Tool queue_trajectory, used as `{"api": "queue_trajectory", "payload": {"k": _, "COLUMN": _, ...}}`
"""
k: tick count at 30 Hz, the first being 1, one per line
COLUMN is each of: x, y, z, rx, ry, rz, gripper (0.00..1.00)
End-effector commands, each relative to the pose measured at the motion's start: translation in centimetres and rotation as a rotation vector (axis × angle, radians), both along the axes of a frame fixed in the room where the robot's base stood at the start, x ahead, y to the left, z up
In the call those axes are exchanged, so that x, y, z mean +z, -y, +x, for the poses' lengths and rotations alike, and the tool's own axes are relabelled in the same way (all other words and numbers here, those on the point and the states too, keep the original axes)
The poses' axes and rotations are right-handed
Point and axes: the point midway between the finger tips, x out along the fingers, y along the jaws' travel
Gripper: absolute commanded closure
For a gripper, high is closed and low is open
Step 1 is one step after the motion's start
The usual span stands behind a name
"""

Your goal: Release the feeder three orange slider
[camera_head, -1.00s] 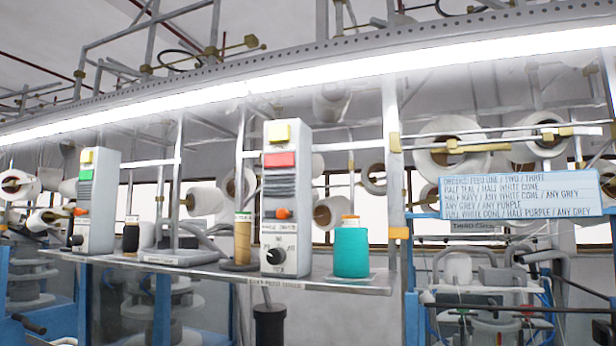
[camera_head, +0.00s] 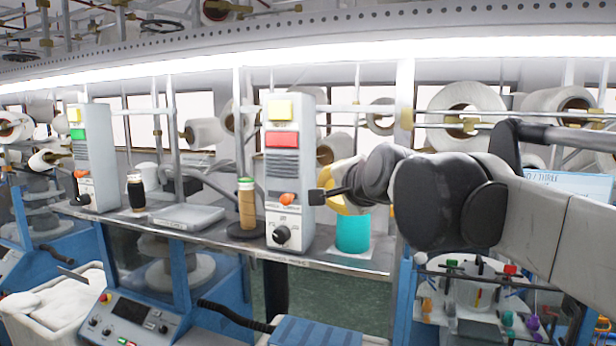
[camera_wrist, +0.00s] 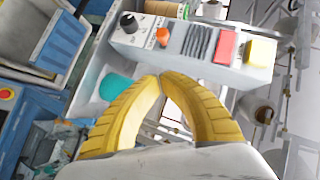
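A grey feeder box (camera_head: 290,165) stands on the shelf, with a yellow button, a red lamp, a black knob and an orange slider (camera_head: 287,199). The slider also shows in the wrist view (camera_wrist: 162,37). I cannot read the box's number. My gripper (camera_head: 338,192) is just right of this box, in front of the teal cone (camera_head: 353,233). In the wrist view its two yellow fingers (camera_wrist: 161,77) curve together with their tips meeting and nothing between them. The tips look apart from the slider. A second box (camera_head: 93,155) with a green lamp and orange slider stands further left.
A metal post rises behind the teal cone. A machine panel (camera_head: 130,315) and white bin stand below.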

Motion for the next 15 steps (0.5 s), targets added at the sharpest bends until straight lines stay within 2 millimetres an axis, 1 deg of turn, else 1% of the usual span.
{"api": "queue_trajectory", "payload": {"k": 1, "x": 0.62, "y": -0.12, "z": 0.17, "rx": -0.002, "ry": 0.002, "rz": 0.008, "gripper": 1.0}}
{"api": "queue_trajectory", "payload": {"k": 3, "x": 0.78, "y": -0.17, "z": 0.26, "rx": -0.003, "ry": 0.003, "rz": 0.014, "gripper": 1.0}}
{"api": "queue_trajectory", "payload": {"k": 12, "x": 0.63, "y": -0.16, "z": 0.29, "rx": -0.004, "ry": 0.003, "rz": 0.013, "gripper": 1.0}}
{"api": "queue_trajectory", "payload": {"k": 15, "x": 0.54, "y": -0.27, "z": 0.62, "rx": -0.003, "ry": 0.002, "rz": 0.013, "gripper": 1.0}}
